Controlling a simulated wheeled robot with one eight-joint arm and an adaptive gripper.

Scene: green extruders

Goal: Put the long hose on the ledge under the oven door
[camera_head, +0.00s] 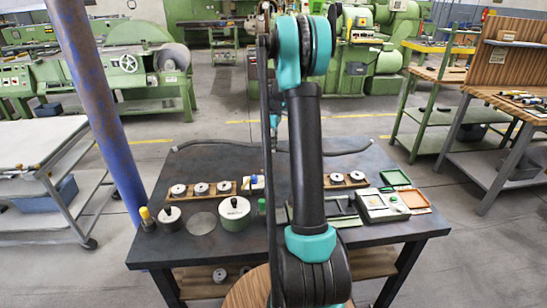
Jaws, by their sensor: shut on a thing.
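A long dark hose (345,152) runs across the far edge of the dark table, bent near both ends. Its middle part is partly hidden behind my arm. My gripper (275,146) is small and far off, just left of my upright arm link, at the hose's middle. It is shut on the hose, though the fingers are hard to make out. I cannot make out an oven door or a ledge under one in this view.
The dark table (165,185) carries wooden strips with round metal parts, a white-and-green canister (234,213) and green trays (395,177). A blue-purple post (95,100) stands at left. Green machines line the back. A grey cart (45,195) and workbenches flank open floor.

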